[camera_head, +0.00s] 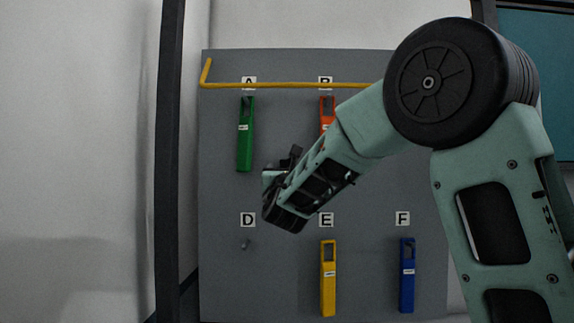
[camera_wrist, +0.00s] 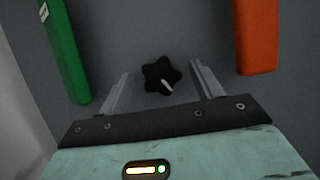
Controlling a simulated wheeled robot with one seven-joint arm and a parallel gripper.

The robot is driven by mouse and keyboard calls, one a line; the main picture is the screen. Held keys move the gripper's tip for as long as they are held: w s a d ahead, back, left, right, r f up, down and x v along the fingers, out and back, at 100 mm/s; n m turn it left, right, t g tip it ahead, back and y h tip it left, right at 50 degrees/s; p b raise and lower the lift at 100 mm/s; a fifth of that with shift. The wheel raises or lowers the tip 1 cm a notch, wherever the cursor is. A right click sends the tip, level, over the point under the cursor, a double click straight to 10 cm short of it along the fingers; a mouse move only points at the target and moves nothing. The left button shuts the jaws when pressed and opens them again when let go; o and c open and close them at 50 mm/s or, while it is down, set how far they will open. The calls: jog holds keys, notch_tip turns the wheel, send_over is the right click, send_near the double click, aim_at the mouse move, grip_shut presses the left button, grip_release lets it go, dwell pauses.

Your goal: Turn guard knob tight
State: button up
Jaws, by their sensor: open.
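A black star-shaped knob (camera_wrist: 158,73) with a white pointer mark shows in the wrist view, on the grey panel (camera_head: 290,66). The mark points down and slightly right in that view. My gripper (camera_wrist: 161,69) is open, with one finger on each side of the knob. I see gaps between the fingers and the knob, and cannot tell how far the fingers reach along its depth. In the head view my gripper (camera_head: 272,180) is in front of the panel, between labels A, B, D and E. My arm hides the knob there.
A green holder (camera_head: 245,135) hangs left of my gripper and an orange holder (camera_head: 327,110) right of it. Yellow (camera_head: 328,280) and blue (camera_head: 407,276) holders hang below. A bare peg (camera_head: 246,244) is under D. A yellow rail (camera_head: 285,85) crosses the top. A dark post (camera_head: 168,160) stands left.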

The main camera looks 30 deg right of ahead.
jog(key=c, duration=1)
